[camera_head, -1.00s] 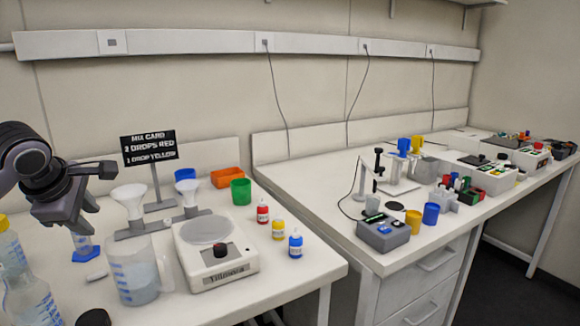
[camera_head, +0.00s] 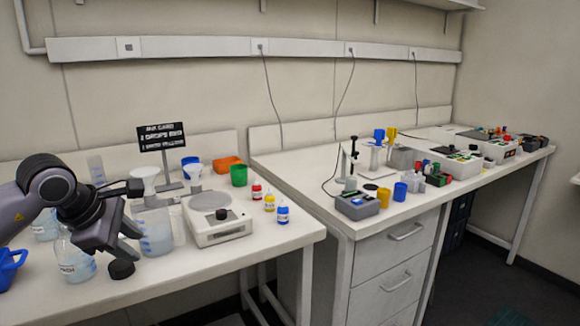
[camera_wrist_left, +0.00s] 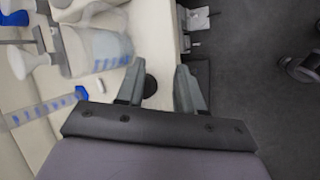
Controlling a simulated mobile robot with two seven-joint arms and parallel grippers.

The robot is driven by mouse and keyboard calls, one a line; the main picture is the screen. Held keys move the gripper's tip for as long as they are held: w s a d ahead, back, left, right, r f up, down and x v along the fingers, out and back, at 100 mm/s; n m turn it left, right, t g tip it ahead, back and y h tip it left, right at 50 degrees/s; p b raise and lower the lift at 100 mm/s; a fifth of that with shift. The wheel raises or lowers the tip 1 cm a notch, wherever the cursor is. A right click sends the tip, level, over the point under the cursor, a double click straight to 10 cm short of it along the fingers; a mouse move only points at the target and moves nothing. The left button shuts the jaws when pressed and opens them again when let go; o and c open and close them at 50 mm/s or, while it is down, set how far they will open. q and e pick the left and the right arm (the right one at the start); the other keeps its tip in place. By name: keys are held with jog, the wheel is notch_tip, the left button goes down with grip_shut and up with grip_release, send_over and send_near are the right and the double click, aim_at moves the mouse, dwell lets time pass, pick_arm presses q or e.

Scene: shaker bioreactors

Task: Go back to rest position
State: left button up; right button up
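My left gripper (camera_head: 132,243) is at the front of the near bench, in front of a beaker of pale blue liquid (camera_head: 155,238) and beside a bottle (camera_head: 72,260). In the left wrist view the two fingers (camera_wrist_left: 161,85) stand apart with nothing held between them. A black cap (camera_head: 121,268) lies on the bench close to the gripper; in the wrist view the cap (camera_wrist_left: 150,86) shows beyond the fingers, near the bench edge.
The near bench (camera_head: 265,239) carries a stirrer plate (camera_head: 217,229), a mix card sign (camera_head: 161,137), a green cup (camera_head: 239,175) and small dropper bottles (camera_head: 283,214). A second bench with drawers (camera_head: 385,290) stands right. Floor (camera_wrist_left: 245,80) is clear beside the bench.

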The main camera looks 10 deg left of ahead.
pick_arm(q)
jog(key=s+d+f+n+t+h, duration=0.1)
jog(key=s+d+f+n+h, duration=0.1)
jog(key=d+n+h, duration=0.45)
jog(key=s+d+f+n+h+p, duration=0.15)
jog(key=d+h, duration=0.25)
jog(key=d, duration=0.6)
jog(key=s+d+f+n+t+h, duration=0.1)
jog(key=s+d+f+n+h, duration=0.1)
jog(key=d+n+h, duration=0.45)
jog(key=s+a+f+n+t+y, duration=0.2)
jog(key=f+n+t+y, duration=0.35)
jog(key=n, duration=0.65)
jog(key=s+a+f+n+t+y, duration=0.1)
jog(key=a+f+n+t+y, duration=0.2)
jog(key=f+n+y, duration=0.7)
jog(key=s+f+n+g, duration=0.6)
jog(key=s+f+n, duration=0.5)
jog(key=s, duration=0.1)
jog(key=shift+a+n+p, duration=0.35)
pick_arm(e)
jog(key=r, duration=0.2)
jog(key=shift+w+a+r, duration=0.1)
jog(key=shift+w+r, duration=0.2)
jog(key=shift+w, duration=0.1)
pick_arm(q)
jog(key=shift+y, duration=0.25)
